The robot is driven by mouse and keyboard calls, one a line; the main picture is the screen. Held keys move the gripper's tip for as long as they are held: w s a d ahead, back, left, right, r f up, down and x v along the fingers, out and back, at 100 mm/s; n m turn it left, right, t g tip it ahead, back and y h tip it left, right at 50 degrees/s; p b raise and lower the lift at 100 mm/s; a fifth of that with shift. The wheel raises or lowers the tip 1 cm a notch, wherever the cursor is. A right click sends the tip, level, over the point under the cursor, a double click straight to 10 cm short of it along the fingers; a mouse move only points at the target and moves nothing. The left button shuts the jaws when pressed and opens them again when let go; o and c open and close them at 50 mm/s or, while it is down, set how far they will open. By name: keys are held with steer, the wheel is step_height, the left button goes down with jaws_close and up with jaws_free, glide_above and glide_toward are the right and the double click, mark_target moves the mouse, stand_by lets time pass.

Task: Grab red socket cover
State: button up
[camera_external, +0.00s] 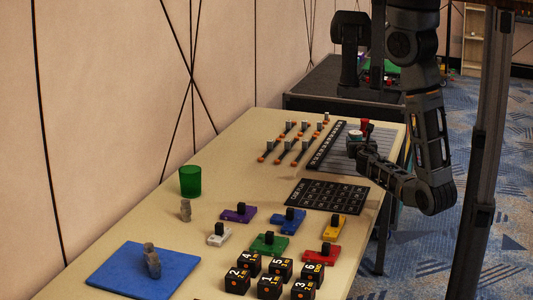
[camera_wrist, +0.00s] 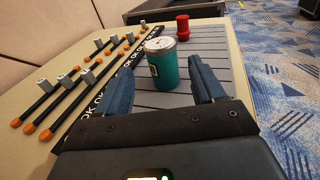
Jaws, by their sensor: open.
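A small red spool-shaped piece (camera_wrist: 183,27) stands upright on the grey slatted board (camera_wrist: 215,62) in the wrist view, beyond my gripper. It also shows near my gripper in the external view (camera_external: 364,123). A red block with a black knob (camera_external: 322,254) lies at the front right of the table; I cannot tell which red piece is the socket cover. My gripper (camera_wrist: 163,66) is open, its fingers pointing toward a teal cup with a pale lid (camera_wrist: 168,70) that stands between and just beyond the fingertips. The red spool is apart from the fingers.
Several orange-tipped black rods with grey pegs (camera_wrist: 90,76) lie left of the board. Purple (camera_external: 239,213), blue (camera_external: 289,221) and other knobbed blocks, numbered black cubes (camera_external: 282,268) and a green cup (camera_external: 190,181) occupy the nearer table. The table's right edge is close to my arm.

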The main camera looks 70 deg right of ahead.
mark_target(365, 124)
step_height(365, 124, up, 5)
steer(key=w+d+t+b, duration=0.1)
steer(key=d, duration=0.2)
steer(key=w+d+t+h+b, duration=0.1)
steer(key=w+d+b, duration=0.1)
steer(key=d, duration=0.1)
steer(key=w+d+r+b, duration=0.1)
steer(key=w+d, duration=0.1)
steer(key=d, duration=0.2)
steer(key=shift+t+h+b, duration=0.3)
steer(key=shift+t, duration=0.1)
steer(key=s+d+f+n+y+b, duration=0.1)
steer(key=s+d+b, duration=0.15)
steer(key=d, duration=0.35)
steer(key=s+d+f+n+y+b, duration=0.1)
steer(key=s+d, duration=0.2)
steer(key=d, duration=0.3)
steer(key=shift+n, duration=0.3)
steer(key=shift+d+f, duration=0.2)
steer(key=shift+f, duration=1.7)
steer(key=shift+d+f, duration=0.15)
steer(key=shift+f, duration=1.75)
steer(key=shift+x, duration=1)
steer(key=shift+b+x, duration=1.15)
steer(key=shift+x, duration=1.7)
steer(key=shift+r, duration=0.1)
